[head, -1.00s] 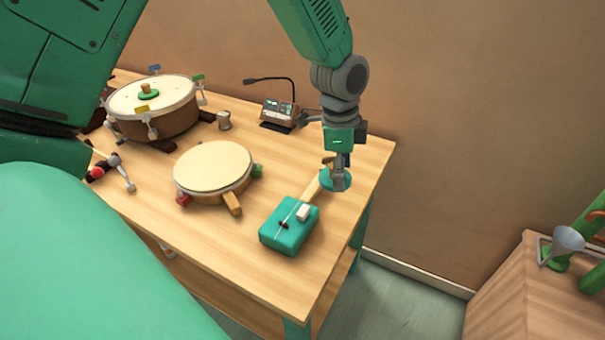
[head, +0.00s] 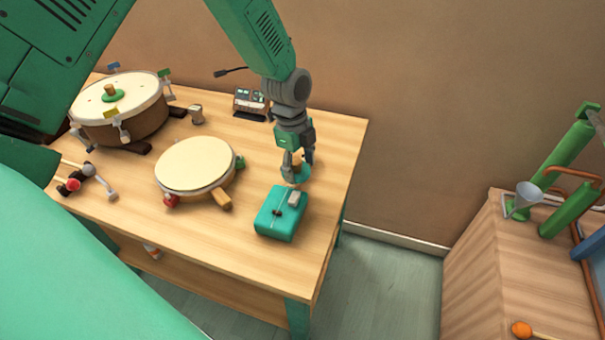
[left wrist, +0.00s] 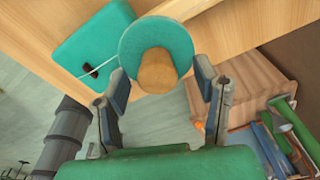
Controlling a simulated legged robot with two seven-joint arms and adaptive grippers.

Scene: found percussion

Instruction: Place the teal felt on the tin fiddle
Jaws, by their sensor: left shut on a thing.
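The tin fiddle (head: 281,220) is a teal box with a pale block on top, lying near the right end of the table. In the left wrist view its teal body (left wrist: 88,38) shows at the upper left, with a string and a dark bridge. The teal felt (head: 303,175) is a round disc with a wooden knob. My left gripper (head: 298,163) is shut on the knob and holds the disc just behind the box, over the neck end. In the left wrist view the felt (left wrist: 133,38) and knob sit between the fingers. My right gripper is not in view.
A flat pale drum (head: 195,165) lies left of the fiddle. A large drum (head: 120,110) with a green knobbed disc stands farther back. A small device (head: 250,102) stands at the back edge. A wooden cabinet (head: 480,260) with pipes and a funnel stands right, beyond a floor gap.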

